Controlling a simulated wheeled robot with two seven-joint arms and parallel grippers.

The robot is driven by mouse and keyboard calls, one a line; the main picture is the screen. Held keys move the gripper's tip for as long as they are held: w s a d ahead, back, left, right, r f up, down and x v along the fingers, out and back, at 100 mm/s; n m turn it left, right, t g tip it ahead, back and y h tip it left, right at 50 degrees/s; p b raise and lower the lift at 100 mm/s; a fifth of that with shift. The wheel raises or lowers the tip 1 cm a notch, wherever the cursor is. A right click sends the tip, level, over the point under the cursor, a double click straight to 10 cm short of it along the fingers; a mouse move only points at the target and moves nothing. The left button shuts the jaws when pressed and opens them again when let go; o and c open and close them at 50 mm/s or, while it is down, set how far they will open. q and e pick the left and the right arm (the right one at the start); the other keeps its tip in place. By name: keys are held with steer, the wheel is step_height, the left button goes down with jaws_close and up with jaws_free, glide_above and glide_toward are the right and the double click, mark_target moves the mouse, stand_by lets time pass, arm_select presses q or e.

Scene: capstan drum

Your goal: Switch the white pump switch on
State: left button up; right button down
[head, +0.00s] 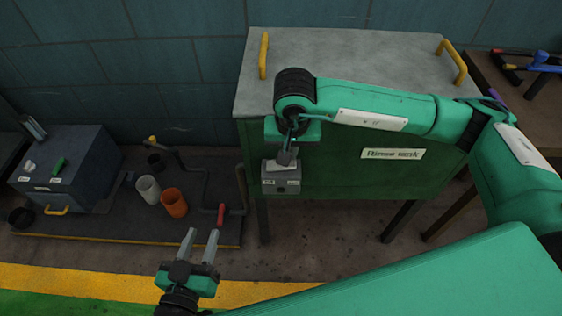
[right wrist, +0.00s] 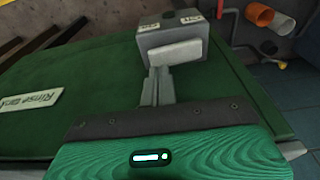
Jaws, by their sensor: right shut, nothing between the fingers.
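A white switch paddle (head: 281,165) sits on a small grey box (head: 281,186) on the front of the green tank. In the right wrist view the paddle (right wrist: 180,53) is a wide white bar on the box, with small labels above. My right gripper (head: 287,156) is shut and empty, pointing down at the paddle. Its fingertips (right wrist: 158,72) lie at the paddle's lower left edge in the right wrist view; I cannot tell whether they touch. Another white switch (head: 29,167) sits on a dark cabinet at left. My left gripper (head: 202,235) is open and empty, low in the middle.
The green tank (head: 345,165) is labelled Rinse tank and has yellow handles on its lid. A green switch (head: 58,165) is on the dark cabinet (head: 85,160). A white cup (head: 148,189), an orange cup (head: 174,203) and a red-handled pipe (head: 221,213) stand on the low platform.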

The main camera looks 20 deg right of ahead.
mark_target(291, 163)
steer(key=shift+f+b, duration=0.35)
steer(key=shift+f, duration=0.05)
steer(key=shift+r, duration=0.15)
step_height(291, 163, up, 7)
steer(key=p, duration=0.2)
steer(key=shift+p, duration=0.3)
steer(key=shift+s+f, duration=0.1)
steer(key=shift+f, duration=0.1)
stand_by(0.5)
